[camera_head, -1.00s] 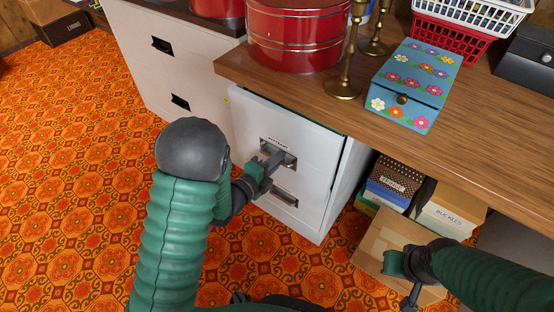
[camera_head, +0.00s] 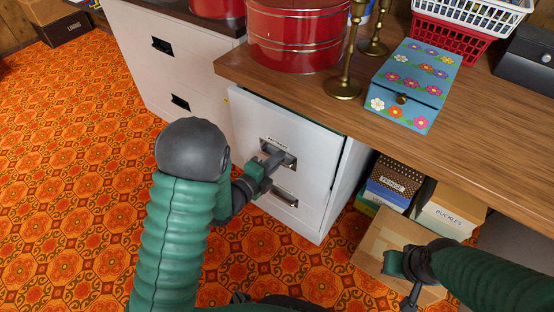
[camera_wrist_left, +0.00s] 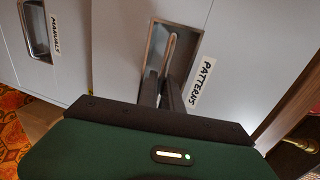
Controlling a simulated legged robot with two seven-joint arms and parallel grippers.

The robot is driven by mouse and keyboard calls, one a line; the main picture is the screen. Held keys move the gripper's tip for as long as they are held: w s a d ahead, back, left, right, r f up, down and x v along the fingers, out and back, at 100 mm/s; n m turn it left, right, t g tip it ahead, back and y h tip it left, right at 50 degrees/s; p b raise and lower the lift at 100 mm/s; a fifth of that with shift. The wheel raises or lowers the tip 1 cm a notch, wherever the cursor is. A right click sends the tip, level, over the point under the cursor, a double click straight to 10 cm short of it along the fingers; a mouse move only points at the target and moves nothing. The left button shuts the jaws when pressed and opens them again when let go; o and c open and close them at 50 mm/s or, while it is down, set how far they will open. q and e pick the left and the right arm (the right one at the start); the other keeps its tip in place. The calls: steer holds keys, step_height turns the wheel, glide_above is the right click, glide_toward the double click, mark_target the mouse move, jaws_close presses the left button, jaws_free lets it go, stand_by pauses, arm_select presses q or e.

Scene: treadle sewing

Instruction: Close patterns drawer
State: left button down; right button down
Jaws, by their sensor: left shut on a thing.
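The patterns drawer (camera_head: 311,153) is the upper white drawer of the cabinet under the wooden desk. A narrow dark gap shows along its right edge, so its front stands slightly out from the cabinet. My left gripper (camera_head: 273,158) is shut on the recessed handle of this drawer. In the left wrist view the dark fingers (camera_wrist_left: 171,84) reach into the handle recess (camera_wrist_left: 181,40), beside the PATTERNS label (camera_wrist_left: 203,81). My right gripper (camera_head: 402,276) is low at the right, above a cardboard box, apart from the drawer; its finger opening is unclear.
A lower drawer handle (camera_head: 285,196) sits below, and the MANUALS label (camera_wrist_left: 56,36) shows in the wrist view. A white cabinet (camera_head: 135,62) stands left. Boxes (camera_head: 448,209) fill the space under the desk (camera_head: 488,128). A red tin, candlesticks and a flowered box stand on top.

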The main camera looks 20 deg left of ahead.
arm_select(q)
steer(key=shift+a+f, duration=0.15)
steer(key=x, duration=0.4)
steer(key=shift+r, duration=0.35)
steer(key=shift+w+r, duration=0.1)
steer(key=shift+r, duration=0.05)
steer(key=c, duration=1.8)
jaws_free()
steer(key=shift+w, duration=0.15)
